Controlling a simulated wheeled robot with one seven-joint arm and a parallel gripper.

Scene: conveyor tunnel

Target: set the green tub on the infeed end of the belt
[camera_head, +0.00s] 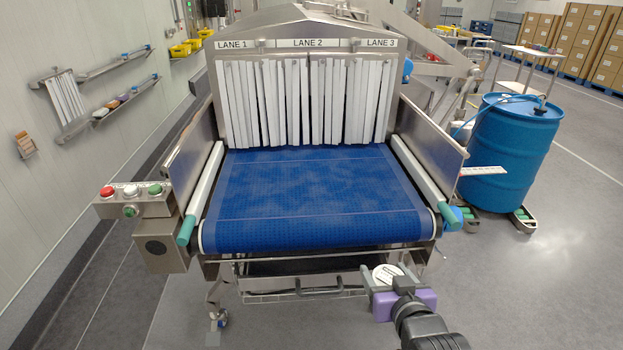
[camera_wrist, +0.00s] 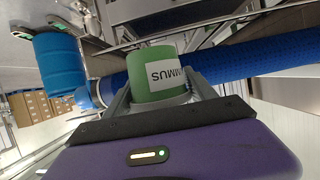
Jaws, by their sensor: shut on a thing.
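The green tub (camera_wrist: 148,62) has a white label with dark lettering ending in "MMUS", partly hidden. In the head view its round white lid (camera_head: 387,272) faces up. My gripper (camera_head: 387,280) is shut on the tub, with a finger on either side; the fingers also show in the wrist view (camera_wrist: 158,90). The tub is held in front of the belt's near end, right of centre, apparently lower than the belt surface. The blue belt (camera_head: 314,195) is bare and runs back to white strip curtains under signs for lanes 1, 2 and 3.
Pale side rails with green ends (camera_head: 186,230) and steel side panels (camera_head: 440,135) flank the belt. A push-button box (camera_head: 131,193) stands at left. A blue drum (camera_head: 508,150) stands at right. A wire rack (camera_head: 310,284) hangs under the near end.

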